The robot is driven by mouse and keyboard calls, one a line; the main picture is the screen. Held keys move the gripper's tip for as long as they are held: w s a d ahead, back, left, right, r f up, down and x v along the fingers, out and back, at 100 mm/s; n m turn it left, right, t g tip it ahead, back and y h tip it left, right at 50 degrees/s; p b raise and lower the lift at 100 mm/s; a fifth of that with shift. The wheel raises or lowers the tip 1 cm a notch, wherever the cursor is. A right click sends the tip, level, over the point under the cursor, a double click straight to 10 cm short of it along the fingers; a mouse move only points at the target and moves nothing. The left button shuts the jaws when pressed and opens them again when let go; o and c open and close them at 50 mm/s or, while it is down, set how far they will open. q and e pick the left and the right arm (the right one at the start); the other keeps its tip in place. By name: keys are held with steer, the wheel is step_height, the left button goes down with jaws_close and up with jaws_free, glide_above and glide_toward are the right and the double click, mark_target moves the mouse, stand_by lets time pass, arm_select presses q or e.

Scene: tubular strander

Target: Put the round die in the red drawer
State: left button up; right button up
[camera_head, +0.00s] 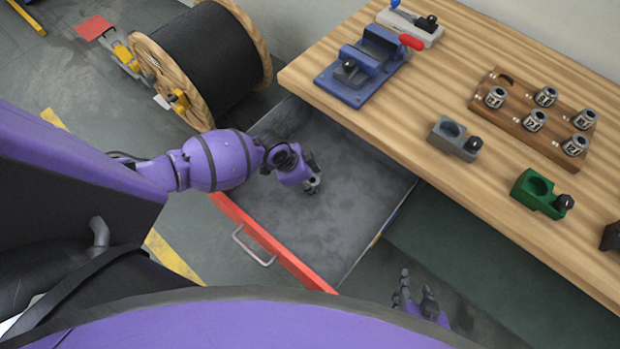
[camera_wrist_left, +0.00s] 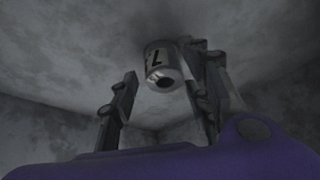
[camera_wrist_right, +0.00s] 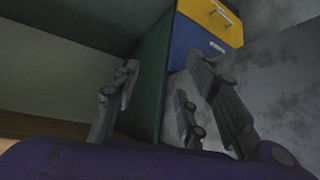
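The red drawer (camera_head: 268,240) is pulled out below the workbench, with a red front, a metal handle and a grey inside. The round die (camera_wrist_left: 160,66), a small metal cylinder with a dark label, is inside the drawer against its grey floor; it also shows in the head view (camera_head: 314,184). My left gripper (camera_head: 311,183) reaches down into the drawer. Its fingers are apart in the left wrist view (camera_wrist_left: 160,85), with the die between them, nearer the right finger; contact is unclear. My right gripper (camera_head: 417,296) is open and empty, low in front of the bench.
The wooden workbench (camera_head: 440,95) holds a blue vise (camera_head: 365,65), a wooden rack (camera_head: 510,120) with several dies, a grey holder (camera_head: 455,138) and a green holder (camera_head: 540,194). A large cable spool (camera_head: 205,60) stands on the floor behind the drawer. The drawer is otherwise empty.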

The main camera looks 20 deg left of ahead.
arm_select(q)
steer(key=shift+w+r, duration=0.1)
steer(key=shift+r, duration=0.15)
steer(key=shift+a+r, duration=0.15)
steer(key=shift+r, duration=0.15)
steer(key=p+v, duration=0.1)
steer(key=v, duration=1)
steer(key=shift+s, duration=0.3)
arm_select(e)
steer(key=shift+w+a+r, duration=0.2)
steer(key=shift+w+r, duration=0.05)
steer(key=shift+r, duration=0.2)
steer(key=shift+w+r, duration=0.2)
